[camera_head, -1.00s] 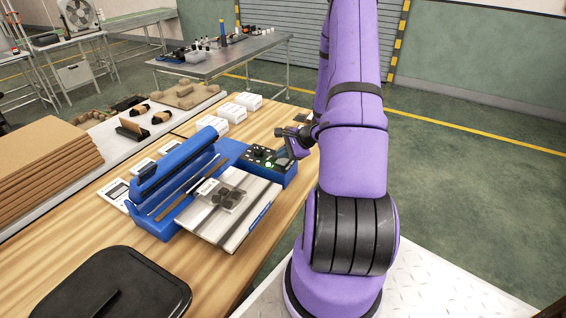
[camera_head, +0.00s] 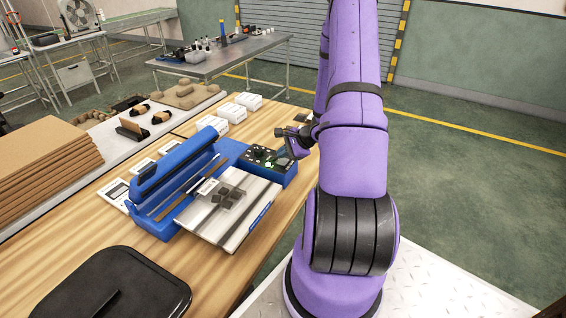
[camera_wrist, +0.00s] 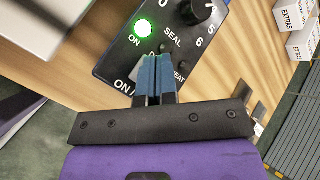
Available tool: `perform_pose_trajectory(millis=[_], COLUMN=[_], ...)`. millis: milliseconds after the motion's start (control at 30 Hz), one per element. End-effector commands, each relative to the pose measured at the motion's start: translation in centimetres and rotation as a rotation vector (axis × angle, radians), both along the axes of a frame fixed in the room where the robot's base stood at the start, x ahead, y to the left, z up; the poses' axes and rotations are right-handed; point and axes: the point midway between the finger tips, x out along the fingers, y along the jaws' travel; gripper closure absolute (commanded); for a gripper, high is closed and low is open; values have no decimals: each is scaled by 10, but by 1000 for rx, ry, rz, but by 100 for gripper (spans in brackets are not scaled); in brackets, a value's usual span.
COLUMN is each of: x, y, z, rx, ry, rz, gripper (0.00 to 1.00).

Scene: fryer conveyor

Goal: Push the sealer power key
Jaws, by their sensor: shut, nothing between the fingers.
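The blue bag sealer (camera_head: 172,185) stands on the wooden table, with its control box (camera_head: 279,174) at its right end. In the wrist view the dark control panel (camera_wrist: 122,60) shows a lit green light (camera_wrist: 143,27) marked ON, a black knob (camera_wrist: 196,10), and a SEAL label. Part of an "ON/" label shows at the panel's near edge. My gripper (camera_wrist: 155,60) is shut and empty, its blue fingertips over the panel just below the green light. The fingers cover part of the panel, and I cannot pick out the power key or tell whether the tips touch it.
A clear pouch with dark pieces (camera_head: 222,195) lies on the sealer's silver platform (camera_head: 253,192). White boxes (camera_head: 234,111) stand behind the sealer; they also show in the wrist view (camera_wrist: 292,15). A black tray (camera_head: 140,275) lies at the front left. Stacked cardboard (camera_head: 45,165) is at the left.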

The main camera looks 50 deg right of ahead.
Motion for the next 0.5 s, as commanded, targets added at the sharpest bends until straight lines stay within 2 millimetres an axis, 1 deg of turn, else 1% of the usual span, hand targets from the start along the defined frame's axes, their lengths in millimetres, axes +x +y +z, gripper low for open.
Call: perform_pose_trajectory(millis=[333, 500], x=[0, 0], y=[0, 0], z=[-1, -5], rx=[0, 0], ry=[0, 1], rz=[0, 1], gripper=[100, 100])
